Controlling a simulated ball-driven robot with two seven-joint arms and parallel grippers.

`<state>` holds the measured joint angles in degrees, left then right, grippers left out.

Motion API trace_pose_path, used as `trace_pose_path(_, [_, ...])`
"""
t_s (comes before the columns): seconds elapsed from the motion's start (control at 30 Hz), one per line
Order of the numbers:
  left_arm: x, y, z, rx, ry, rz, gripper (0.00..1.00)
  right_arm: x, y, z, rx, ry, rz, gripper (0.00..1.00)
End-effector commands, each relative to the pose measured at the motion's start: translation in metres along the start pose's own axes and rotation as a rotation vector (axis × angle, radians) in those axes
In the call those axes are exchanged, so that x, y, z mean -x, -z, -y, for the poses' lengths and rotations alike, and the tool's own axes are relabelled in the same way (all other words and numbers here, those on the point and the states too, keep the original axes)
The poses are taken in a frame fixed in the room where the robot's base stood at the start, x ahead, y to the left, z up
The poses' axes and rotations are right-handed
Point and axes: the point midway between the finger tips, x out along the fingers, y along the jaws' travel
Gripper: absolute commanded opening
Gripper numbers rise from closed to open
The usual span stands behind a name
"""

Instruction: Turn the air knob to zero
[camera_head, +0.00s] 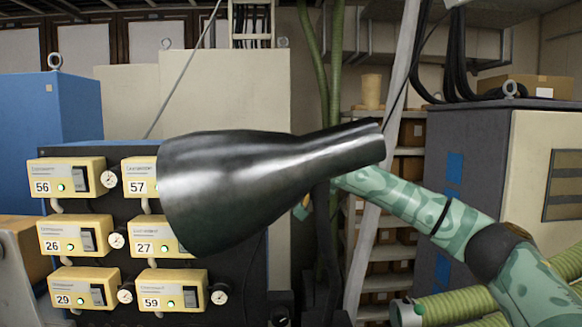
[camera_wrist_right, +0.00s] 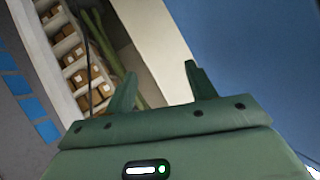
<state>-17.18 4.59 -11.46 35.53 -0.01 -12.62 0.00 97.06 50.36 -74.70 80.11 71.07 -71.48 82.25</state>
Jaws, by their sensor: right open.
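Several yellow control boxes, numbered 56 (camera_head: 68,178), 57 (camera_head: 138,165), 26 (camera_head: 70,236), 27 (camera_head: 150,228), 29 (camera_head: 85,287) and 59 (camera_head: 170,290), are mounted on a dark panel at the left of the head view. Each has a dark rocker and a green light. Small round white dials (camera_head: 116,240) sit beside several boxes. I cannot tell which part is the air knob. My right arm comes in from the right; its end is largely hidden behind a dark metal cone. In the right wrist view my right gripper (camera_wrist_right: 160,68) is open and empty. My left gripper is not in view.
The large dark metal cone (camera_head: 235,180) crosses the middle of the head view, covering parts of boxes 57 and 27. A grey cabinet (camera_head: 530,135) stands at the right. Shelves with boxes (camera_head: 390,275) and green hoses (camera_head: 335,80) are behind. A blue cabinet (camera_head: 65,115) stands left.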

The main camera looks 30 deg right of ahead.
Motion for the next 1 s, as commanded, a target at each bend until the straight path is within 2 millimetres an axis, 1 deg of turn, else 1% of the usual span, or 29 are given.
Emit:
trace_pose_path(0.03, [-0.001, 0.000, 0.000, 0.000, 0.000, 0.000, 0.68, 0.001, 0.010, 0.003, 0.016, 0.025, -0.051, 0.55])
trace_pose_path(0.1, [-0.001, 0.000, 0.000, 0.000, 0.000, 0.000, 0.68, 0.002, 0.023, 0.007, 0.046, 0.057, -0.121, 0.55])
trace_pose_path(0.2, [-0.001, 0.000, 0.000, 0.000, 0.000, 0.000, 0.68, 0.005, 0.038, 0.013, 0.085, 0.095, -0.201, 0.55])
trace_pose_path(0.33, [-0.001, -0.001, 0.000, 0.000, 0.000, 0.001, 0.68, 0.009, 0.050, 0.018, 0.122, 0.127, -0.269, 0.55])
trace_pose_path(0.5, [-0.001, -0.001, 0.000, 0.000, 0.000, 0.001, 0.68, 0.012, 0.055, 0.021, 0.140, 0.142, -0.299, 0.55])
trace_pose_path(1.0, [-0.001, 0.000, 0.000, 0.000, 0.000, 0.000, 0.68, 0.012, 0.055, 0.021, 0.139, 0.141, -0.298, 0.56])
